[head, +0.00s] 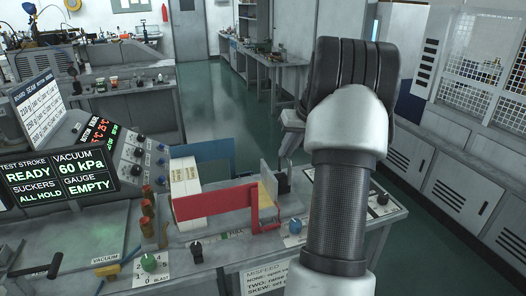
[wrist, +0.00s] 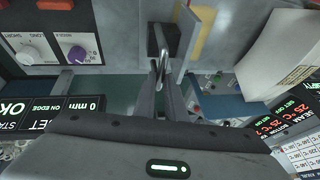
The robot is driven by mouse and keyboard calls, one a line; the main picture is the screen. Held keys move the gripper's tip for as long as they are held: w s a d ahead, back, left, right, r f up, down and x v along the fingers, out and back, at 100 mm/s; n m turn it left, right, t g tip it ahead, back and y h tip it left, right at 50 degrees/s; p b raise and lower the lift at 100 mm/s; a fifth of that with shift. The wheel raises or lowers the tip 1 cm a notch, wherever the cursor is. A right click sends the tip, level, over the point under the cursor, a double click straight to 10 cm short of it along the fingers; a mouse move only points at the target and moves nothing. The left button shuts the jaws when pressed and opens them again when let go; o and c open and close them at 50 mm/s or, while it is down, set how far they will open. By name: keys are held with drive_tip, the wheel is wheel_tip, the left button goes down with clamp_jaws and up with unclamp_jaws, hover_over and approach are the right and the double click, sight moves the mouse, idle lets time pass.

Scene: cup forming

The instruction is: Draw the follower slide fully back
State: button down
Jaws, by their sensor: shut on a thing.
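The follower slide shows in the head view as an upright grey plate (head: 269,182) with a tan face, with a black block (head: 283,181) behind it. In the wrist view the plate (wrist: 187,32) stands beside the black block (wrist: 153,38), which carries a curved metal handle. My gripper (wrist: 162,68) is shut on this handle, its two grey fingers close together.
A red side plate (head: 215,203) and a blue side plate (head: 203,150) flank the blanks. A red bracket (head: 262,212) stands by the follower. Knobs (head: 295,226) line the bench front. A screen (head: 60,175) reads READY, 60 kPa and gauge EMPTY.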

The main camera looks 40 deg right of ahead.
drive_tip(key=d, duration=0.2)
drive_tip(key=s+d, duration=0.1)
drive_tip(key=d, duration=0.1)
drive_tip(key=shift+s+d+r+p, duration=0.1)
drive_tip(key=shift+s+d+p, duration=0.1)
drive_tip(key=shift+d+p, duration=0.15)
drive_tip(key=shift+d, duration=0.1)
drive_tip(key=c, duration=1.8)
unclamp_jaws()
drive_tip(key=shift+d, duration=0.1)
drive_tip(key=shift+a, duration=0.2)
drive_tip(key=v, duration=1.7)
drive_tip(key=shift+r, duration=0.15)
